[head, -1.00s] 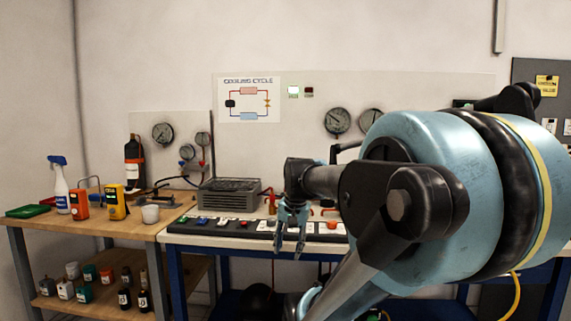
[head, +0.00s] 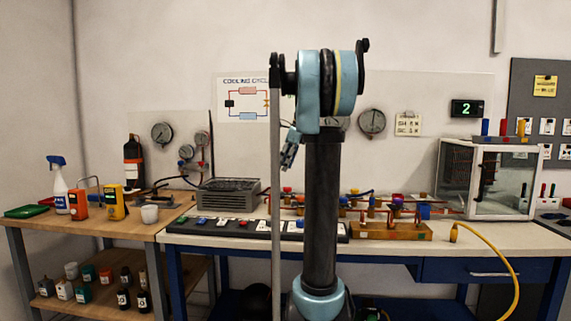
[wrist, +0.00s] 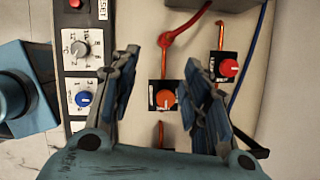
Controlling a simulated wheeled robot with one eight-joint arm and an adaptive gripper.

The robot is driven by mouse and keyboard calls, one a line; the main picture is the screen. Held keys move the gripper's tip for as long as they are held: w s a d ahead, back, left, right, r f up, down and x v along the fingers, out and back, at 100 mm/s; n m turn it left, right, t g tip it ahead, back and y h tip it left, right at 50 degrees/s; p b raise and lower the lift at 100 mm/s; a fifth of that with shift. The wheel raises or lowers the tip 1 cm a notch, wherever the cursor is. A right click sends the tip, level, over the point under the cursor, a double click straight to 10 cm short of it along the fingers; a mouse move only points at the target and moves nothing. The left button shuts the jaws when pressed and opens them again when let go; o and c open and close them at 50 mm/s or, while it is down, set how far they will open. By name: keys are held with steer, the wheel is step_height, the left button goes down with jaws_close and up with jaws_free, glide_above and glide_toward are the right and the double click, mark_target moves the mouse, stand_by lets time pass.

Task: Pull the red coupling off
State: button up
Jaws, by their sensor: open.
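My gripper (head: 289,155) hangs open and empty above the bench, left of my column in the head view. In the wrist view my gripper (wrist: 163,68) has its two blue fingers spread. A red fitting (wrist: 166,39) with a red hose shows just beyond the fingertips; it may be the red coupling, but I cannot tell for sure. An orange-red knob (wrist: 166,99) on a black plate shows between the fingers, apart from them. A second red knob (wrist: 229,67) sits to the right of the right finger. My column hides part of the bench in the head view.
A control strip with a blue knob (wrist: 84,99) and a grey dial (wrist: 80,48) runs left of the gripper. A grey ribbed unit (head: 228,193) stands on the bench. A wooden block with fittings (head: 390,233) and a glass-sided box (head: 488,178) stand right.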

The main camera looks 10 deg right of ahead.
mark_target(272, 194)
steer(key=shift+m, duration=0.5)
steer(key=x, duration=0.5)
steer(key=w+x, duration=0.1)
steer(key=x, duration=1.1)
steer(key=shift+w+d+r, duration=0.15)
steer(key=shift+w, duration=0.15)
jaws_close()
